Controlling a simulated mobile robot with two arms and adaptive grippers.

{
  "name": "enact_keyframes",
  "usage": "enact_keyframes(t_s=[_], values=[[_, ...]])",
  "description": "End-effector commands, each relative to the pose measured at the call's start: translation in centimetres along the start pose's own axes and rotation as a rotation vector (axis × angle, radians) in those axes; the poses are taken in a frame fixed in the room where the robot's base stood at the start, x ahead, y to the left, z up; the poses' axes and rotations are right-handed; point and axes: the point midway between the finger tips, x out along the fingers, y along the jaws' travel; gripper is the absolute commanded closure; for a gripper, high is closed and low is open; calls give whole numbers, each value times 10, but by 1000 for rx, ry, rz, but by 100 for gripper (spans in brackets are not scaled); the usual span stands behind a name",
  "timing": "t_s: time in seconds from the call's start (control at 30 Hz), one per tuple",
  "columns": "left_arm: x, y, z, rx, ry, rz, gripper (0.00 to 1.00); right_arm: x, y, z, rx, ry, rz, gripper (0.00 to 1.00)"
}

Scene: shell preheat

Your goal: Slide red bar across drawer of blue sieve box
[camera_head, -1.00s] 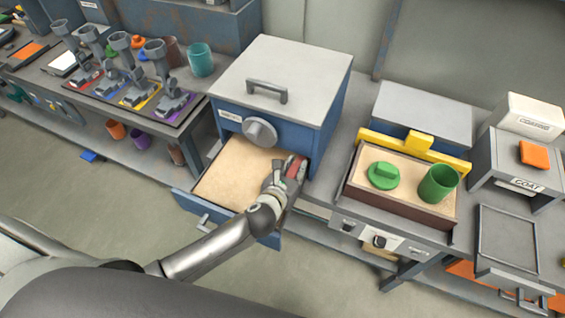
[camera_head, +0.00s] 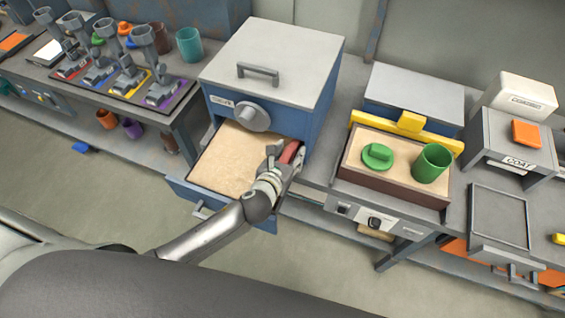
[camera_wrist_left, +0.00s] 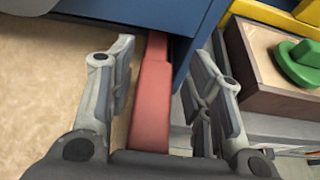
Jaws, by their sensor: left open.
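The blue sieve box (camera_head: 265,85) has a grey lid with a handle and a round grey knob on its front. Its drawer (camera_head: 196,197) is pulled out, with a bed of sand-coloured material inside. The red bar (camera_head: 289,152) is at the drawer's right edge, close to the box front. My left gripper (camera_head: 284,160) is at the bar. In the left wrist view the red bar (camera_wrist_left: 150,100) runs between the two open fingers (camera_wrist_left: 160,85), with a gap visible beside it. The bar's far end meets the blue box wall. My right gripper does not show.
To the right, a brown-sided sand tray (camera_head: 392,188) with a yellow bar (camera_head: 411,121) holds a green lid (camera_head: 377,156) and green cup (camera_head: 432,163). A grey stand labelled GOAT (camera_head: 515,163) is further right. Stamp-like tools (camera_head: 127,75) stand on the left bench.

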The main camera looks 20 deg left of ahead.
Motion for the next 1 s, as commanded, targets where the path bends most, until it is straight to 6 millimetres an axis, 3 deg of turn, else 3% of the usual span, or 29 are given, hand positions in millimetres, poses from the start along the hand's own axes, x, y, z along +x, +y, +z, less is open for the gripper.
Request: enact_keyframes(t_s=[0.6,1.0], values=[[-103,-2,0,0,1,-4,54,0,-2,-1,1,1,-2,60],[-114,-2,0,0,-1,-3,54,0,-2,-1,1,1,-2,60]])
